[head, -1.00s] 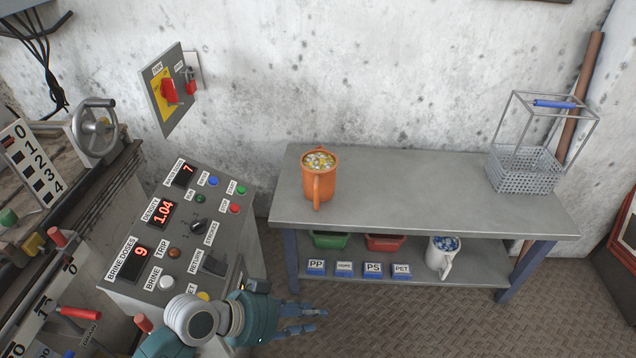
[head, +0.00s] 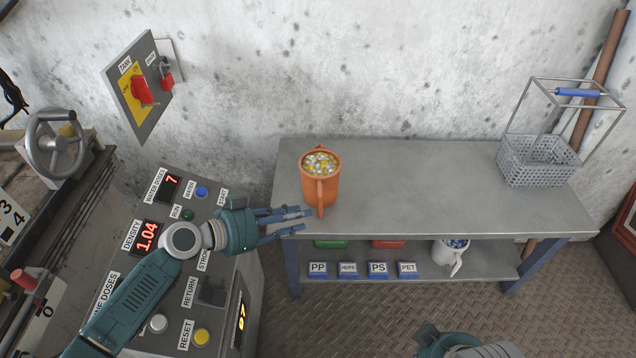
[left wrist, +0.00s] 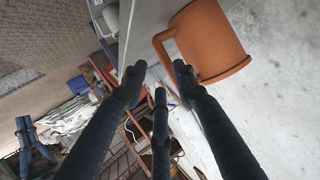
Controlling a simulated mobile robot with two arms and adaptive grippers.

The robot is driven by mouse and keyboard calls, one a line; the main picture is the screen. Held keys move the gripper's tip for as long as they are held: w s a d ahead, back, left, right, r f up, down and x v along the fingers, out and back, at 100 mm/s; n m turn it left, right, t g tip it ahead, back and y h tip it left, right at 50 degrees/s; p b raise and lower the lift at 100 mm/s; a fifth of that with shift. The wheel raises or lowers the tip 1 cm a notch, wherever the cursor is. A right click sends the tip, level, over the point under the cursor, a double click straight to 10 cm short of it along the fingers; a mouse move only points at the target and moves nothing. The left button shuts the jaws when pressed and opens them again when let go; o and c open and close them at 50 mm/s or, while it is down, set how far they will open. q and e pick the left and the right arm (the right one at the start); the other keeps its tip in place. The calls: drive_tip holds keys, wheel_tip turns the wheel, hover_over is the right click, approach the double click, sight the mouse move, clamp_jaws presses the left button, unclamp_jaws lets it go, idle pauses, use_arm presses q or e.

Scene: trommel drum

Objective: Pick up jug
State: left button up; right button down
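The orange jug (head: 333,190) stands upright on the bench top near its left end, filled with white and yellow bits. Its handle (head: 320,192) faces toward me. My left gripper (head: 306,221) is open just left of and below the handle, with its fingers pointing right. In the left wrist view the fingers (left wrist: 158,75) are spread and empty. The jug (left wrist: 210,38) and its handle (left wrist: 163,47) lie just past the fingertips, apart from them as far as I can tell. Part of my right arm shows at the bottom edge of the head view; its fingers are not clear.
The grey bench (head: 430,180) is clear between the jug and a wire basket (head: 540,160) with a blue grip. A white jug (head: 451,256) with blue bits and labelled blue blocks (head: 348,270) are on the lower shelf. A control panel (head: 180,260) stands left, under my left arm.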

sight(319, 209)
use_arm(q)
drive_tip(key=x, duration=0.8)
drive_tip(key=shift+w+r, duration=0.2)
drive_tip(key=shift+w, duration=0.05)
clamp_jaws()
drive_tip(key=shift+r, duration=0.15)
